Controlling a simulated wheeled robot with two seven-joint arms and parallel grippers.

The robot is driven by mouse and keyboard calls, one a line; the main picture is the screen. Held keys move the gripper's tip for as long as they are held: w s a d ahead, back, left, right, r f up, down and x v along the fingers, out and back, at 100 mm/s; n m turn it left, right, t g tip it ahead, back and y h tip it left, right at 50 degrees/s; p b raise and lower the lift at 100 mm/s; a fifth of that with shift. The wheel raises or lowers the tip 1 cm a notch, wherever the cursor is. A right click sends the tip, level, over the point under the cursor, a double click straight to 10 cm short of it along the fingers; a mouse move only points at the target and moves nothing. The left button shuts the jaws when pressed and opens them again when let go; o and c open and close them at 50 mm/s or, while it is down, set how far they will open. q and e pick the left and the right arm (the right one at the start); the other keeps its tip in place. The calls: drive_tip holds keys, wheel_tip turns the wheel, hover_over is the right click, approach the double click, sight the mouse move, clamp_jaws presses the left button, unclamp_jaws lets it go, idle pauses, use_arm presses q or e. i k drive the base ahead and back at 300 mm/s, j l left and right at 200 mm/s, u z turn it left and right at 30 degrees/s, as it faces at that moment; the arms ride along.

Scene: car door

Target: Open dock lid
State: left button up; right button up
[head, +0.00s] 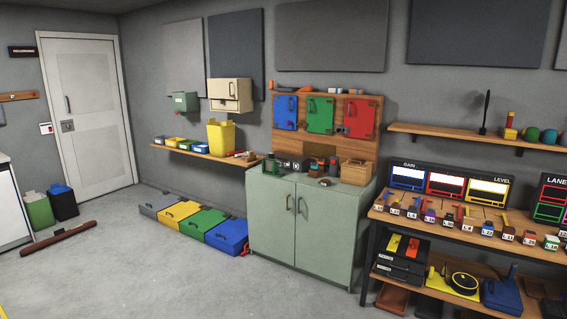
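No part is clearly marked as the dock lid, and I cannot tell which one it is. A row of low lidded boxes with dark handles stands on the floor left of the green cabinet: a grey box (160,203), a yellow box (176,214), a green box (202,223) and a blue box (227,235). Their lids look shut. A black case (400,262) with red and yellow strips on top lies on the right bench's lower shelf. Neither of my grippers is in view.
The green cabinet (305,225) has shut doors and small items on top. A workbench (450,232) with labelled tools stands at right. A brown bar (58,238) lies on the floor near two bins (40,210). The middle floor (190,280) is clear.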

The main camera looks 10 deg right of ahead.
sight(280, 157)
drive_tip(key=i, duration=2.25)
